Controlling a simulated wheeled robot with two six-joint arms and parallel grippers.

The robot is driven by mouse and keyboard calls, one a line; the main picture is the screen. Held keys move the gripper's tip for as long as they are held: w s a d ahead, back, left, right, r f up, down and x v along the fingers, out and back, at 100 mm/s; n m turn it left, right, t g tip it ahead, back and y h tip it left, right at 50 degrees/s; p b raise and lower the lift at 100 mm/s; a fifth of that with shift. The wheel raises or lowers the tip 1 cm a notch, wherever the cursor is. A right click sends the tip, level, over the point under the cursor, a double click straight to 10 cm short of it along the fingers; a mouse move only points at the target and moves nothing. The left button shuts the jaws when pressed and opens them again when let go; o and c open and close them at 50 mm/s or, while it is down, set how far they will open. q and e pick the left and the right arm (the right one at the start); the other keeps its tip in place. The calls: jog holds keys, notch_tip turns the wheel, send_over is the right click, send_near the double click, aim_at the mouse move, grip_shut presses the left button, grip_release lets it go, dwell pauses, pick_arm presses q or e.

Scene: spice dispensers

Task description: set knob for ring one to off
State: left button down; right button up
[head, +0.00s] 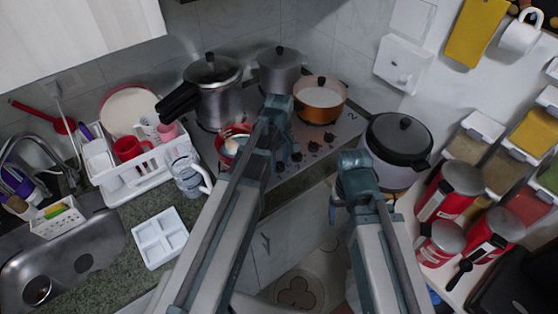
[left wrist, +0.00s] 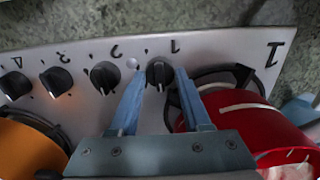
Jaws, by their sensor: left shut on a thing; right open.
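The stove (head: 347,127) has a row of black knobs along its front edge. In the left wrist view, the knob for ring one (left wrist: 158,74) sits beside a printed 1, and its ridge looks about upright in the picture. My left gripper (left wrist: 160,78) has one finger on each side of this knob and is shut on it. In the head view my left gripper (head: 275,140) is over the stove front, and its arm hides this knob. My right gripper (head: 354,160) is open and empty, in front of the stove's right side.
A red pot (left wrist: 240,112) stands on the burner beside the big 1. An orange pot (head: 319,100), a pressure cooker (head: 213,95) and a grey pot (head: 280,70) are also on the stove. A rice cooker (head: 398,145) is to the right. A glass jug (head: 187,174) stands left.

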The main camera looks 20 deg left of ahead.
aim_at(279, 163)
pick_arm(q)
jog(key=shift+c, duration=1.8)
grip_release()
notch_tip(279, 163, up, 14)
jog(key=p, duration=1.3)
jog(key=shift+p, duration=0.4)
jog(key=shift+f, duration=0.2)
jog(key=s+d+f+m+b, duration=0.4)
jog(key=s+d+m, duration=0.1)
jog(key=s+m, duration=0.2)
jog(key=s+d+f+m+y+b, duration=0.1)
jog(key=s+d+f+m+b, duration=0.3)
jog(key=s+d+m+b, duration=0.1)
jog(key=s+d+m, duration=0.1)
jog(key=s+m, duration=0.1)
jog(key=shift+s+f, duration=0.3)
jog(key=shift+f, duration=0.1)
